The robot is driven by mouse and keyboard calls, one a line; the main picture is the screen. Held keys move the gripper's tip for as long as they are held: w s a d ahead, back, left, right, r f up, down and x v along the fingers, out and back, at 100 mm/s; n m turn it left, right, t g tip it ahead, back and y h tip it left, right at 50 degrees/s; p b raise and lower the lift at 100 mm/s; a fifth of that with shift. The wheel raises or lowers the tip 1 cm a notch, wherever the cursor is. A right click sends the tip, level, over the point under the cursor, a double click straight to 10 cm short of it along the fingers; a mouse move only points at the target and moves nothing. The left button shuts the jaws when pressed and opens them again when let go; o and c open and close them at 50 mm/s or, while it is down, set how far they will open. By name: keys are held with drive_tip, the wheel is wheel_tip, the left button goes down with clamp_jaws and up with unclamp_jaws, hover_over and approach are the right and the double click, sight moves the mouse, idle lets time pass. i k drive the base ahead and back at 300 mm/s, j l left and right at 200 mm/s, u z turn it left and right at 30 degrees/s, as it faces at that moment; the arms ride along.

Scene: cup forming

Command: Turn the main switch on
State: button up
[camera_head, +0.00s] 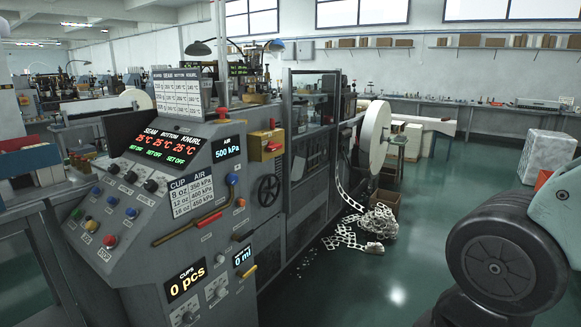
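The grey cup forming machine (140,255) stands at left and centre, its sloped control panel facing me. A yellow box with a red part (265,145) is fixed on the machine's upper side; it may be the main switch, but I can read no label on it. The panel has several coloured buttons, black knobs (150,185) and small toggles (218,292). A display with red digits (160,143) reads 25°C and SET OFF; others read 500 kPa (226,148) and 0 pcs (186,283). My gripper is not in view; a dark round joint of my arm fills the lower right.
A red-and-brass lever (195,228) and a black handwheel (268,190) stick out from the machine. Scrap paper web (375,222) lies heaped on the floor beyond. Green floor (370,285) is open in front. A wrapped white block (548,158) stands at right.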

sight(271, 146)
drive_tip(key=i+u, duration=0.1)
drive_tip(key=i, duration=0.6)
drive_tip(key=i+l, duration=0.15)
drive_tip(key=i, duration=0.55)
drive_tip(key=i+l+u, duration=0.15)
drive_tip(key=i, duration=0.55)
